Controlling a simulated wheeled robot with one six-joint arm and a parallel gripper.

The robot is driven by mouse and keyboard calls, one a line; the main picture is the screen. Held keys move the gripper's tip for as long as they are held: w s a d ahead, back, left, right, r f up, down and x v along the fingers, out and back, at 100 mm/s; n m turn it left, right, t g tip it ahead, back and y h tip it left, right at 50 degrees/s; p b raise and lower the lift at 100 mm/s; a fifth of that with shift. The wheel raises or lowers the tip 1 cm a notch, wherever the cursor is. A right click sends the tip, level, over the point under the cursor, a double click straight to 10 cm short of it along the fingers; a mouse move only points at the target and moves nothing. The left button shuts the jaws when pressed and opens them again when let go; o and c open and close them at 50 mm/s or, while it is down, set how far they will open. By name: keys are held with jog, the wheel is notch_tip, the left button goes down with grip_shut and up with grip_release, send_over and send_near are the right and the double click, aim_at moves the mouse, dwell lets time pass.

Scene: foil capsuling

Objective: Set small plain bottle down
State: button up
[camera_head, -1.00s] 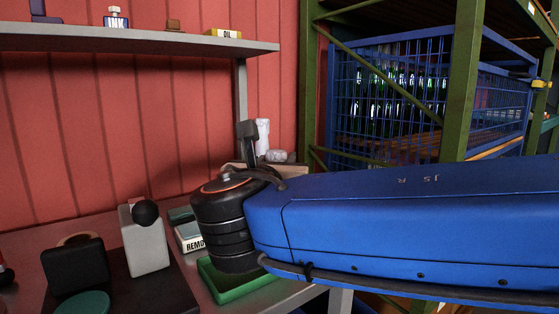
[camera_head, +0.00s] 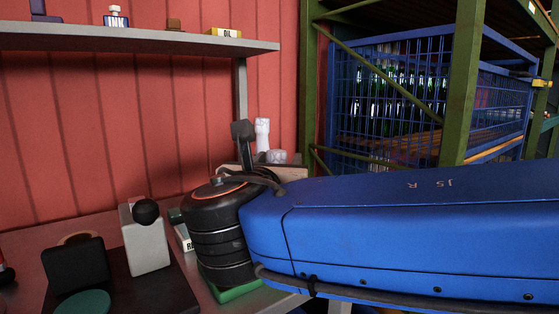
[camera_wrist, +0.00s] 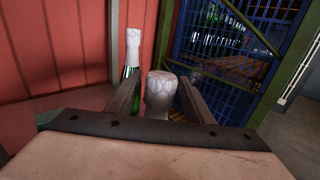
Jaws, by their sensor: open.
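A bottle with a pale whitish top (camera_wrist: 160,88) stands between the fingers of my gripper (camera_wrist: 160,77) in the wrist view. The fingers are spread, with a gap showing on the right. Its lower body is hidden by my gripper, so I cannot tell what it rests on. A taller green bottle with a white foil neck (camera_wrist: 132,52) stands upright just beyond the left finger. In the head view a tall white top (camera_head: 262,134) and a lower pale top (camera_head: 277,156) show behind my arm; their bodies are hidden.
A blue mesh cage (camera_head: 390,95) with several green bottles stands at the right in a green rack (camera_head: 465,80). A shelf (camera_head: 130,42) with small boxes hangs on the red wall. A grey block with a black knob (camera_head: 146,238) and a green tray (camera_head: 235,292) are on the workbench.

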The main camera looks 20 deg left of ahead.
jog(key=s, duration=1)
jog(key=shift+d, duration=0.4)
